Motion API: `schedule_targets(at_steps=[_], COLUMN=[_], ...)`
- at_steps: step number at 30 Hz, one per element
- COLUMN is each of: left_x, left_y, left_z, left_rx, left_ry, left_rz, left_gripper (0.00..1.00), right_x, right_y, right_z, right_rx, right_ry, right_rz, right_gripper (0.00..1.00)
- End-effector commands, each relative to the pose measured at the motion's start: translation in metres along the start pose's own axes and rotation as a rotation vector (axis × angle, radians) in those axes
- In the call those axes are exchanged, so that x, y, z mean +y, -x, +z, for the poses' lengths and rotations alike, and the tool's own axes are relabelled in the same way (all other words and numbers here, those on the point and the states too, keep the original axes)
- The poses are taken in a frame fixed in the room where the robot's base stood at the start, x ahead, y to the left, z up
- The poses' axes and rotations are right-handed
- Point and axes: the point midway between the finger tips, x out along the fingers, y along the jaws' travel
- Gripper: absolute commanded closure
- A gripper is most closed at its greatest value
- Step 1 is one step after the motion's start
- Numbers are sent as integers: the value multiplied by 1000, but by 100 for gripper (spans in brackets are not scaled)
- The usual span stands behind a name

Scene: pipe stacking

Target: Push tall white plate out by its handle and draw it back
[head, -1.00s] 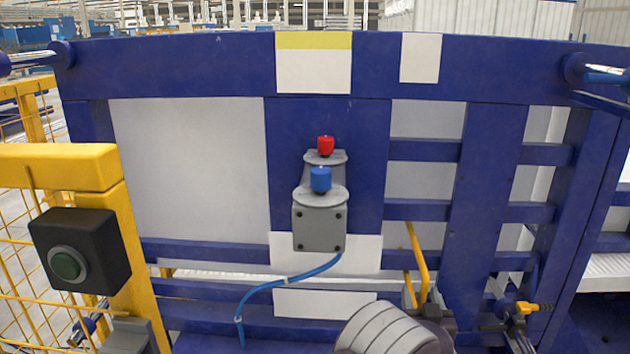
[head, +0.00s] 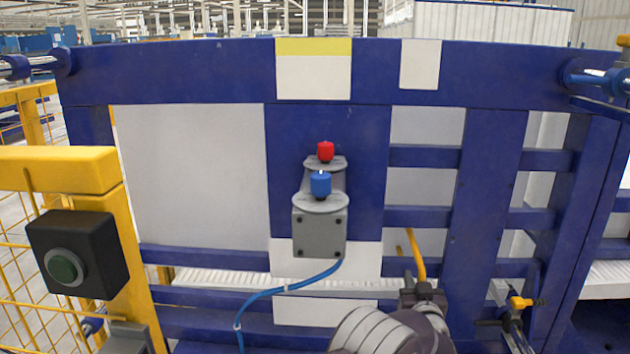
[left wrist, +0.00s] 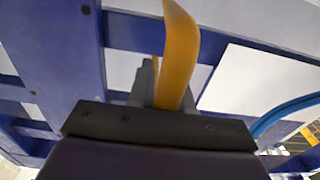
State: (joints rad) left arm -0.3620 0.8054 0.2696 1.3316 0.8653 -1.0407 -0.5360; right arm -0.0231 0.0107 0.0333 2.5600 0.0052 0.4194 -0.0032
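A yellow curved handle (head: 416,258) stands low, right of the middle, at the blue frame; it shows large in the left wrist view (left wrist: 180,45). Tall white plate surface (head: 195,180) shows behind the frame's left opening, and more white shows behind the right slats (head: 425,125). I cannot tell how the handle joins it. My left gripper (head: 415,284) is at the handle's lower part. In the left wrist view its grey fingers (left wrist: 168,88) are near each other, with the handle at or between them. Their grip is unclear. My right gripper is not in view.
A grey bracket (head: 319,232) with blue and red caps sits mid-frame, with a blue cable (head: 285,288) hanging from it. A yellow post with a black button box (head: 78,255) stands at left. A clamp with a yellow lever (head: 520,303) is at lower right.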

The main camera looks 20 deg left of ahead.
Motion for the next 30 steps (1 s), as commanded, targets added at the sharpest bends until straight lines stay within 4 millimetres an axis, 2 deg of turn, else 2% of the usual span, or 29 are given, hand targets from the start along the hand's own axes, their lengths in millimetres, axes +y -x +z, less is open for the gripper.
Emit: schedule_targets(at_steps=[12,30], left_x=[0,0], left_y=[1,20], left_z=[-1,1], left_rx=[1,-3], left_ry=[1,-1], left_rz=[0,2], left_gripper=[100,100], right_x=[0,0], right_y=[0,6], right_z=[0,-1], right_rx=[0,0], right_ry=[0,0], right_rz=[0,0], right_gripper=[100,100])
